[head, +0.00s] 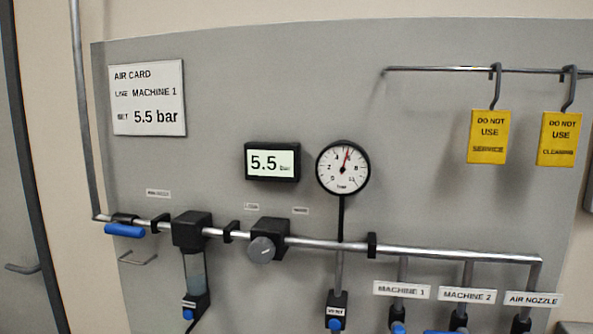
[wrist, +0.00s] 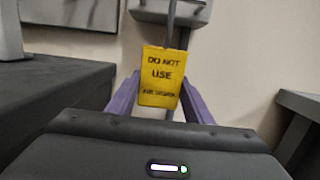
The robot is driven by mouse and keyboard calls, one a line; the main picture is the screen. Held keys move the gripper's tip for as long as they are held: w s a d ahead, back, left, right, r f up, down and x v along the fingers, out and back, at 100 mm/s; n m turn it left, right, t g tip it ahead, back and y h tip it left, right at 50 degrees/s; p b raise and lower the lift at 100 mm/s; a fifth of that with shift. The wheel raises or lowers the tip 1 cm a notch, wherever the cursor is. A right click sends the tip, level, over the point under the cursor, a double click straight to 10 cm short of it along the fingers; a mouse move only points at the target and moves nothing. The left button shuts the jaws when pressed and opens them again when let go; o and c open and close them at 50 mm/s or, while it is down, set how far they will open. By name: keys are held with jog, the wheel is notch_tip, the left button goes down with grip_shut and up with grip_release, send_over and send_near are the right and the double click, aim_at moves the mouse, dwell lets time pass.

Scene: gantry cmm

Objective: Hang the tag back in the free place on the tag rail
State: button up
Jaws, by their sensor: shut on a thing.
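A yellow tag (wrist: 161,77) reading "DO NOT USE" with a blurred third line shows upright in the wrist view. My gripper (wrist: 160,95) is shut on it, with a purple finger at each side. A grey hook strip rises above the tag. In the head view the tag rail (head: 435,69) is a thin metal rod at the upper right. A yellow service tag (head: 488,137) and a yellow cleaning tag (head: 561,139) hang from it on hooks. The rail left of the service tag is bare. My gripper is outside the head view.
The grey panel (head: 220,60) carries an air card (head: 148,97), a 5.5 bar display (head: 272,162) and a round gauge (head: 343,167). A metal pipe (head: 325,244) with valves crosses below. In the wrist view, dark surfaces (wrist: 60,80) stand at left and right.

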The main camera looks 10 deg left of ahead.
jog(key=shift+r, duration=0.15)
jog(key=shift+r, duration=0.4)
jog(key=shift+r, duration=0.35)
jog(key=shift+r, duration=0.3)
jog(key=shift+r, duration=0.25)
jog(key=shift+s, duration=0.2)
jog(key=s, duration=0.9)
jog(key=shift+s+d, duration=0.15)
jog(key=shift+s, duration=0.15)
dwell(0.8)
dwell(0.4)
